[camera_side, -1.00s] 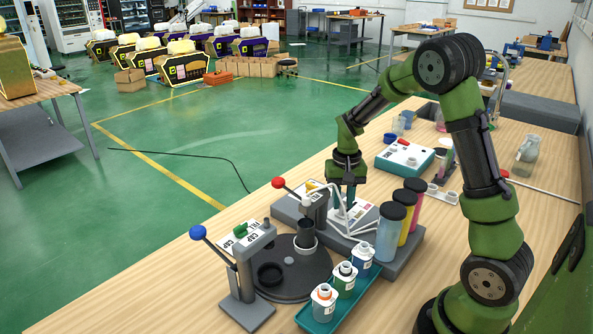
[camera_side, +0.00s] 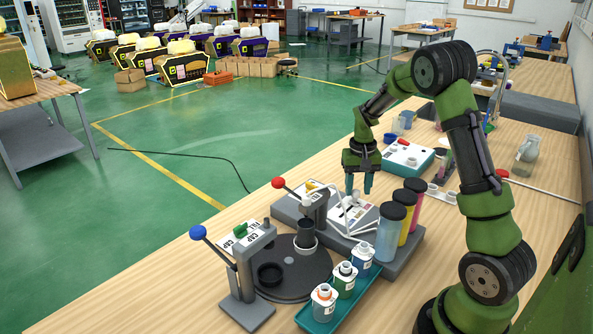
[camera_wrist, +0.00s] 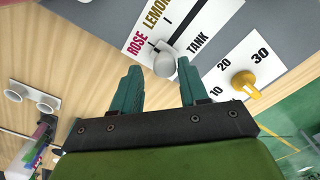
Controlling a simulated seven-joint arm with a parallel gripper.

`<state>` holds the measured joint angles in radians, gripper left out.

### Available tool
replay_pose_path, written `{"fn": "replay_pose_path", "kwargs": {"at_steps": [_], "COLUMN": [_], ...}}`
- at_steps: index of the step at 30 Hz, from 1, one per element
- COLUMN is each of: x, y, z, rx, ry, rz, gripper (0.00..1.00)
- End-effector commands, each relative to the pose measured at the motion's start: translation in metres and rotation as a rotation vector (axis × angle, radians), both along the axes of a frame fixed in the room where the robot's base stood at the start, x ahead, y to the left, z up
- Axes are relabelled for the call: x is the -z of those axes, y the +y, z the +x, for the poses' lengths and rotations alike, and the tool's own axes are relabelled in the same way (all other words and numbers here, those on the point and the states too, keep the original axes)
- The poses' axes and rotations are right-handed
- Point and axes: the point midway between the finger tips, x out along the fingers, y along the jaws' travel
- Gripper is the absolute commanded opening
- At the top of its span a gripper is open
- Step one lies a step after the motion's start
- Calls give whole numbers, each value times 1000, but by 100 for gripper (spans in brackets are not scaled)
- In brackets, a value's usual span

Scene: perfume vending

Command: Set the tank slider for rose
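The control panel (camera_wrist: 215,65) in the wrist view carries the words ROSE, LEMON and TANK. The pale tank slider knob (camera_wrist: 165,62) stands near the ROSE end of its dark slot; I cannot tell whether it lines up exactly with the ROSE mark. My gripper (camera_wrist: 159,67) is open, with its two teal fingers apart and the knob showing between and just past their tips. No contact with the knob is visible. In the side view my gripper (camera_side: 358,188) points down over the white panel (camera_side: 352,214); the knob is too small to make out there.
A yellow knob (camera_wrist: 244,86) sits on the 10-20-30 scale right of my fingers. Blue (camera_side: 389,232), yellow (camera_side: 405,214) and magenta (camera_side: 415,200) tanks stand close right of the panel. A red-knobbed lever (camera_side: 279,183) is to its left. A teal tray (camera_side: 322,322) of bottles is in front.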

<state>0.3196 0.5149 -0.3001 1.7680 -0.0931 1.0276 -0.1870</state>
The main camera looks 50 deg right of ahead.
Motion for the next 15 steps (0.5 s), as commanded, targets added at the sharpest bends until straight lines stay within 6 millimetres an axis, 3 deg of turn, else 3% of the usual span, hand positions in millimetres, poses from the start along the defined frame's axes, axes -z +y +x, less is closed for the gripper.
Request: {"fn": "replay_pose_path", "kwargs": {"at_steps": [10,15], "x": [-1,-17], "y": [3,4], "z": [0,1], "rx": [-1,-2], "ry": [1,-2], "rz": [6,6], "gripper": [52,52]}}
